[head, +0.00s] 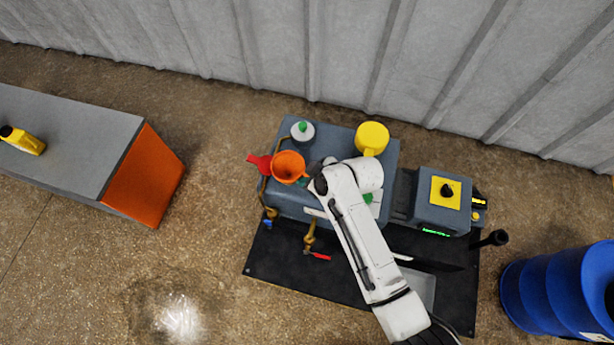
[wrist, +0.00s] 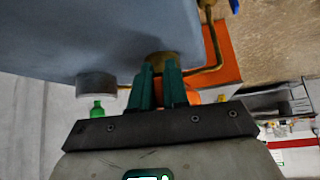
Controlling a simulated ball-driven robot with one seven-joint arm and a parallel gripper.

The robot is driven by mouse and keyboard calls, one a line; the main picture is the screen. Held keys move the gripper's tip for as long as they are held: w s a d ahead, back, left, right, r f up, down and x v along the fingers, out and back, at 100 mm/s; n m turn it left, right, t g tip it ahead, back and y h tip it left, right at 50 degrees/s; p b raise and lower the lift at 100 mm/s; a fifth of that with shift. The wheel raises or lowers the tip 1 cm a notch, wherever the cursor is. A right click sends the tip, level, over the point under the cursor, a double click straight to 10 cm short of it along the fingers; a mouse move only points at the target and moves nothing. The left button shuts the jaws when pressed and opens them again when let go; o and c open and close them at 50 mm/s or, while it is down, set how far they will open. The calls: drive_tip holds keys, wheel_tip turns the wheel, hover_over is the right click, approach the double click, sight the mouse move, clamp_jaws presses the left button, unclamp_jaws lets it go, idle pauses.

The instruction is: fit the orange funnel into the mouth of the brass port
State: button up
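The orange funnel (head: 288,166) is over the left side of the blue-grey furnace top, its wide round mouth facing up. My gripper (head: 306,181) is at the funnel's right side. In the wrist view the teal fingers of my gripper (wrist: 159,72) are close together with a narrow gap; they appear shut on the funnel's side. A round brass piece, likely the port (wrist: 160,57), shows just past the fingertips. The funnel and arm hide the port in the head view; whether the spout is in it I cannot tell.
A red-handled part (head: 260,164) lies close left of the funnel. A control box (head: 441,200) is to the right.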

drive_tip(key=o, duration=0.5)
drive_tip(key=shift+r, duration=0.1)
drive_tip(key=p+v, duration=0.3)
drive_tip(key=v, duration=0.7)
drive_tip(key=shift+s+d+r, duration=0.1)
drive_tip(key=shift+d+r, duration=0.1)
drive_tip(key=shift+r, duration=0.05)
drive_tip(key=s+d+r+m+g+h, duration=0.25)
drive_tip(key=s+d+m, duration=0.25)
drive_tip(key=s+d, duration=0.5)
drive_tip(key=s+d+r+m+g+h, duration=0.1)
drive_tip(key=s+d+m+h, duration=0.4)
drive_tip(key=s+d, duration=0.55)
drive_tip(key=shift+m+y, duration=0.55)
drive_tip(key=shift+m, duration=0.15)
drive_tip(key=r+p, duration=0.4)
drive_tip(key=s+r+p, duration=0.1)
drive_tip(key=r+p, duration=0.3)
drive_tip(key=r, duration=0.1)
drive_tip(key=s+a+r+p, duration=0.1)
drive_tip(key=r+p, duration=0.3)
drive_tip(key=p, duration=0.1)
drive_tip(key=shift+s+a+r, duration=0.1)
drive_tip(key=shift+s+r, duration=0.1)
drive_tip(key=shift+r, duration=0.2)
